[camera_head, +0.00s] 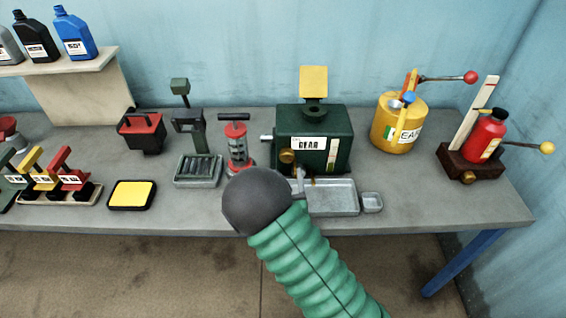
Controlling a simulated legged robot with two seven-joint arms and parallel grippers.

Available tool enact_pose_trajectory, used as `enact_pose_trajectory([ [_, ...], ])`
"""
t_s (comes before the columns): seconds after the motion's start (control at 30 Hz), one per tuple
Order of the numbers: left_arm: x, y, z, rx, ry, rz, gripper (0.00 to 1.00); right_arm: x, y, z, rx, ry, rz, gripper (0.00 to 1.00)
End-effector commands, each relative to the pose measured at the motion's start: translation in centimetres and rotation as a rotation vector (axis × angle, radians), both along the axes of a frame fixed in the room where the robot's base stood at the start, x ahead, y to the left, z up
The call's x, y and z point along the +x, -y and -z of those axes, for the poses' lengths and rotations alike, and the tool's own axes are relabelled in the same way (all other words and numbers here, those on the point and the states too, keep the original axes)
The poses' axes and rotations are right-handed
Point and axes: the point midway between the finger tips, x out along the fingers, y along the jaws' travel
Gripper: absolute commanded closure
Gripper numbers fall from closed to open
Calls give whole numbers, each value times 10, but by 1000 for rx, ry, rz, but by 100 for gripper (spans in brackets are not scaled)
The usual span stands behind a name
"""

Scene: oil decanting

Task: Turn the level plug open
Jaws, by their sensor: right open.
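The green gearbox (326,140), labelled GEAR, stands at the back middle of the bench with its yellow lid raised. A round brass plug (287,156) sits low on its front face, at the left; I take it for the level plug. Its turn position is too small to read. My right arm reaches in from the bottom, green and ribbed with a dark ball end. My right gripper (298,178) shows only as a small grey part beyond the ball, just below the plug. It is open; its fingers are mostly hidden, and contact cannot be told. My left gripper is out of view.
A metal tray (343,202) lies before the gearbox, with a small dish (372,203) beside it. A red-topped pump (237,145) stands left of it. A yellow can (398,128) and a red bottle (487,137) stand right. The bench's front edge runs below.

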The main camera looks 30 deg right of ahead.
Motion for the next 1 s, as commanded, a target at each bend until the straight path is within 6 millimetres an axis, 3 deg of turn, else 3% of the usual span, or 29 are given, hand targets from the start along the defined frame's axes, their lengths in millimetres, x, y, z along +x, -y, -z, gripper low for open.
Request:
enact_pose_trajectory([
  [0.1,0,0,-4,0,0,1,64,25,17,-2,-1,1,3,35],
  [0.3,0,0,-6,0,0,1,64,54,32,-2,-1,2,0,35],
  [0.67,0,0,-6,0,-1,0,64,61,36,-2,-1,1,0,37],
  [1.0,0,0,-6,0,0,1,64,61,36,-1,0,0,0,81],
])
